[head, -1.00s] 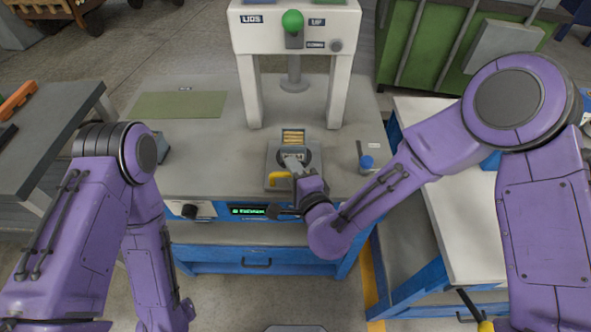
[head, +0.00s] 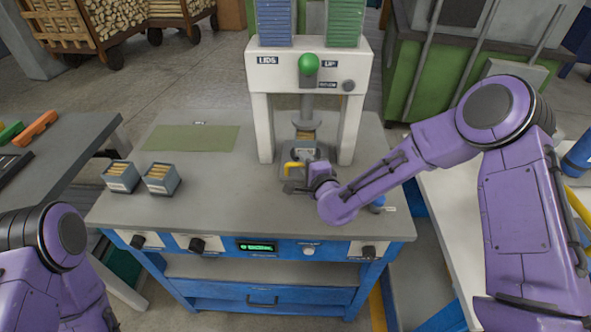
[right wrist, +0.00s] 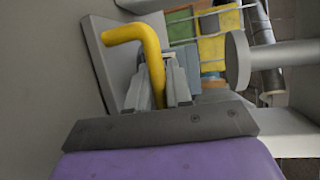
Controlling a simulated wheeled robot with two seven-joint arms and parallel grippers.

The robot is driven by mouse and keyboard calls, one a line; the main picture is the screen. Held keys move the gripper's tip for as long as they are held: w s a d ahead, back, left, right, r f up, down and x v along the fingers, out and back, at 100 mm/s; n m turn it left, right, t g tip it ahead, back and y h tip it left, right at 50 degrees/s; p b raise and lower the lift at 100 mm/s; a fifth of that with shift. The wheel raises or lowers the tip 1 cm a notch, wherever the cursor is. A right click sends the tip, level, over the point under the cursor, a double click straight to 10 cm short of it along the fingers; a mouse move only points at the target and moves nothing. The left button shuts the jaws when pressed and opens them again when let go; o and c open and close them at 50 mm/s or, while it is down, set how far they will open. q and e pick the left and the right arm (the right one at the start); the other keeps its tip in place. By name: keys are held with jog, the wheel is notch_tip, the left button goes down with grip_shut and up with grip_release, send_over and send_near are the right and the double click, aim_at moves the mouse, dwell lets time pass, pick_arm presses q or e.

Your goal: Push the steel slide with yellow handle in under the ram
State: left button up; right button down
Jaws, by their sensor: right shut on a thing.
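The steel slide (head: 284,173) lies on the press bench with its inner part between the white posts. Its yellow handle (head: 291,166) is at the near end and also shows in the right wrist view (right wrist: 153,65). My right gripper (head: 305,179) is shut on the handle; its fingers (right wrist: 160,88) close around the lower part of it in the right wrist view. A small box of wooden sticks (head: 305,144) sits on the slide, below the round ram (head: 307,125). The gripper hides part of the slide. My left gripper is out of view; only my left arm shows.
The white press frame (head: 262,128) has a green knob (head: 308,64) on its front. Two grey boxes of sticks (head: 121,178) (head: 161,180) stand on the bench's left, near a flat green mat (head: 192,138). A blue knob (head: 377,205) is right of my gripper.

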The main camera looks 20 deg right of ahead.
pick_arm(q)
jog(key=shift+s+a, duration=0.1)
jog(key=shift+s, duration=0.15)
pick_arm(e)
jog(key=shift+a+r, duration=0.15)
jog(key=shift+a, duration=0.1)
jog(key=c, duration=1.4)
grip_release()
jog(key=shift+w, duration=0.15)
jog(key=shift+w+a, duration=0.1)
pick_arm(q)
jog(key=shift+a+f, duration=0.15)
pick_arm(e)
jog(key=s, duration=0.3)
jog(key=s+r+b, duration=0.1)
jog(key=s, duration=0.2)
jog(key=s+d+b, duration=0.1)
jog(key=s, duration=0.2)
jog(key=shift+s+r, duration=0.15)
jog(key=shift+s, duration=0.1)
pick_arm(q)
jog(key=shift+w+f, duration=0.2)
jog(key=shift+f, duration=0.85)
pick_arm(e)
jog(key=shift+s+r, duration=0.15)
jog(key=shift+s, duration=0.3)
